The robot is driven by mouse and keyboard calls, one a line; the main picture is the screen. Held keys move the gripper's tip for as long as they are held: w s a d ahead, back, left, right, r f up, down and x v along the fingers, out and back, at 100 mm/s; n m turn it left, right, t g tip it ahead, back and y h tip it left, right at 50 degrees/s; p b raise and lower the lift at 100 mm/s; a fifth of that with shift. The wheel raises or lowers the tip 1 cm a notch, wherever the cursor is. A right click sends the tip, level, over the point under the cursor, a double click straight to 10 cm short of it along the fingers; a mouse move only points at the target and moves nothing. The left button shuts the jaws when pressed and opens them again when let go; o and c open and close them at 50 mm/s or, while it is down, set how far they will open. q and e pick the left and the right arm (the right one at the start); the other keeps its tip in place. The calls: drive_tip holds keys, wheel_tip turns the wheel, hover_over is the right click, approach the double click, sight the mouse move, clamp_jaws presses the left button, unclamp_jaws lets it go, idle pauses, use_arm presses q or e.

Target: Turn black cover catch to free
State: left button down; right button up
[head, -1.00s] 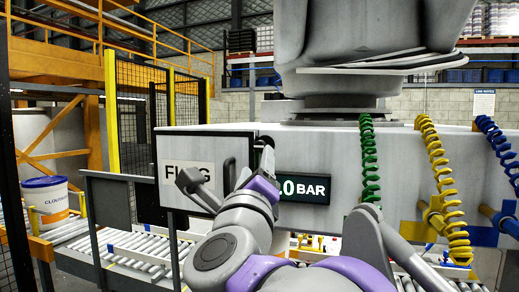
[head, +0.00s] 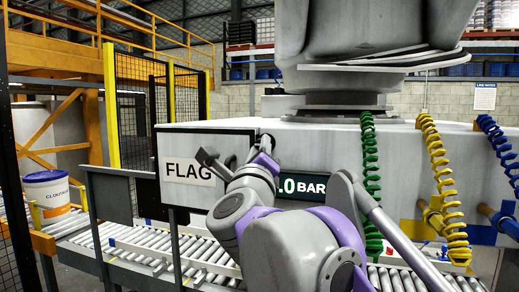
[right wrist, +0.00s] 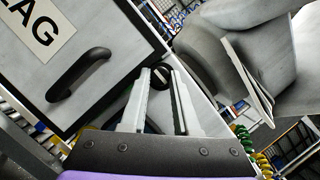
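The black cover catch (right wrist: 161,88) is a small round knob with a pale slot, beside the edge of the grey cover with the FLAG label. In the right wrist view my right gripper (right wrist: 162,73) has its two pale fingers apart, one on each side of the catch. I cannot tell whether they touch it. In the head view the right gripper (head: 262,154) is at the cover's right edge, and its wrist and fingers hide most of the catch. The cover (head: 188,143) looks closed; its black bar handle (right wrist: 79,79) is left of the fingers. My left gripper is not in view.
A 0 BAR display (head: 303,187) is right of my wrist. Green (head: 370,165), yellow (head: 437,165) and blue (head: 497,145) coiled hoses hang on the right. A roller conveyor (head: 195,255) runs below, and a white pail (head: 47,192) stands at left.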

clamp_jaws()
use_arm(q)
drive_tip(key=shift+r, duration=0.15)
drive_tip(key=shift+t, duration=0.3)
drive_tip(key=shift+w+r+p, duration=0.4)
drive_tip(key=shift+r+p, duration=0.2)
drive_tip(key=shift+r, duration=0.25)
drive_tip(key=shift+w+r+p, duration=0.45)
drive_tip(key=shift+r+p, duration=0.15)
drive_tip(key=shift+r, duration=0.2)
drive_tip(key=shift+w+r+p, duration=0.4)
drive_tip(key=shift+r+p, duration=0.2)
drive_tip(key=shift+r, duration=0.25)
use_arm(e)
drive_tip(key=shift+r+n+g+y, duration=0.2)
drive_tip(key=shift+n+g, duration=0.75)
drive_tip(key=shift+n, duration=2)
drive_tip(key=shift+r+n+g+y, duration=0.2)
drive_tip(key=shift+n+g, duration=0.7)
drive_tip(key=shift+n, duration=2.1)
drive_tip(key=shift+r+n+g+y, duration=0.2)
drive_tip(key=shift+n+g, duration=0.75)
drive_tip(key=shift+n, duration=2)
drive_tip(key=o, duration=0.6)
unclamp_jaws()
